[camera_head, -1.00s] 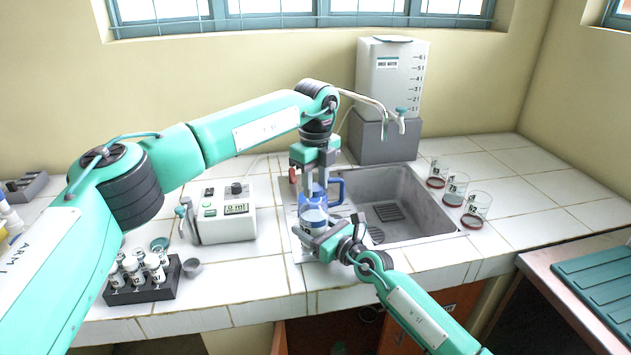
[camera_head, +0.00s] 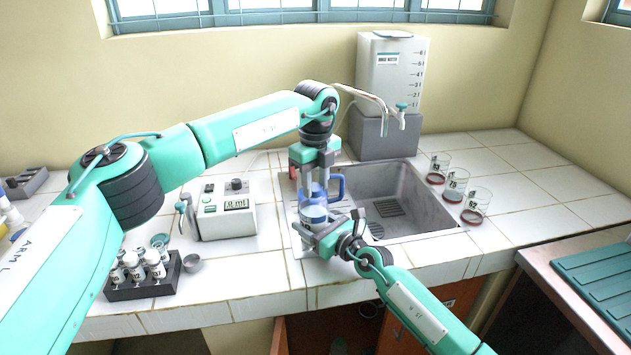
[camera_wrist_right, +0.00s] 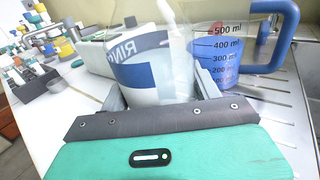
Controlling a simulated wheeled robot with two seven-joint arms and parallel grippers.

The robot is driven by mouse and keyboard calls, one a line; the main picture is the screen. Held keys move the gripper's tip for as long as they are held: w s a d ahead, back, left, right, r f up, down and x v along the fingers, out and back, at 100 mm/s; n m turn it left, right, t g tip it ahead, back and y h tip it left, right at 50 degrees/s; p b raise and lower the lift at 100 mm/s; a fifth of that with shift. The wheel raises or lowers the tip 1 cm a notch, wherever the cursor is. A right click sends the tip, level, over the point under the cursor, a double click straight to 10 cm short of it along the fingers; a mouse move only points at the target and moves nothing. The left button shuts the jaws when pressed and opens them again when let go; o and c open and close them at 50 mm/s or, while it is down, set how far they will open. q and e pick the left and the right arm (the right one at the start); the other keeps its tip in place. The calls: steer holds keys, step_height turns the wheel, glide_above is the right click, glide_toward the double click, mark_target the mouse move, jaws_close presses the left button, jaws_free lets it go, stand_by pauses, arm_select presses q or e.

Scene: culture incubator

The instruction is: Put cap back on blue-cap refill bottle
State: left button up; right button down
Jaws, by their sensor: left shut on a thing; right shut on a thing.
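The bottle (camera_head: 313,214) stands upright at the front edge of the sink, clear with a blue-and-white label. It also shows in the right wrist view (camera_wrist_right: 150,75), its label partly readable as "RIN". My right gripper (camera_head: 318,234) is shut around its lower body from the front right; its fingers flank the bottle in the right wrist view (camera_wrist_right: 160,92). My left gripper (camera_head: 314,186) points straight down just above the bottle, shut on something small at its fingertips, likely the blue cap. The cap itself is not clear to see, nor whether it touches the bottle neck.
A blue-handled measuring jug (camera_head: 338,188) stands right behind the bottle. The sink (camera_head: 410,190) lies to the right, with several labelled beakers (camera_head: 455,185) beyond. A pump box (camera_head: 225,211) and a vial rack (camera_head: 143,284) are on the left. A water tank with tap (camera_head: 392,75) stands behind.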

arm_select(q)
steer(key=m, duration=0.7)
steer(key=shift+a+m, duration=0.15)
steer(key=shift+m, duration=0.15)
steer(key=m, duration=0.6)
steer(key=shift+a, duration=0.1)
steer(key=m, duration=0.7)
steer(key=shift+w+a+m, duration=0.1)
steer(key=shift+m, duration=0.3)
steer(key=m, duration=0.6)
steer(key=shift+w, duration=0.15)
steer(key=m, duration=0.6)
steer(key=shift+w, duration=0.1)
steer(key=m, duration=0.6)
steer(key=shift+f, duration=0.1)
steer(key=m, duration=0.6)
steer(key=shift+d, duration=0.2)
steer(key=m, duration=0.5)
steer(key=shift+d+m, duration=0.1)
steer(key=shift+m, duration=0.3)
